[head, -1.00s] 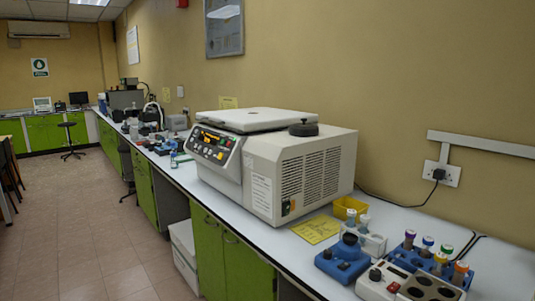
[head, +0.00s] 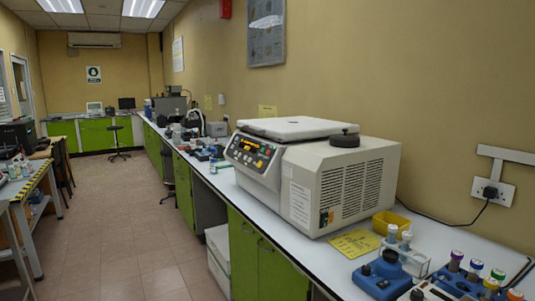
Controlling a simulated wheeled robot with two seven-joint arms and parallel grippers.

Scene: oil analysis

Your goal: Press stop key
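A white centrifuge (head: 312,178) stands on the bench at the right of the head view, its flat lid closed. Its sloped front panel (head: 250,152) faces left and carries a small lit display with orange characters, a round knob and several coloured keys, among them red, yellow and green. The key labels are too small to read, so I cannot tell which key is stop. Neither of my grippers is in the head view.
The white bench (head: 262,214) runs along the right wall over green cabinets (head: 257,259). A blue mixer (head: 382,277), a yellow tray (head: 390,222) and capped tubes stand right of the centrifuge. The tiled aisle (head: 130,225) is clear. A striped-edge table (head: 32,188) stands left.

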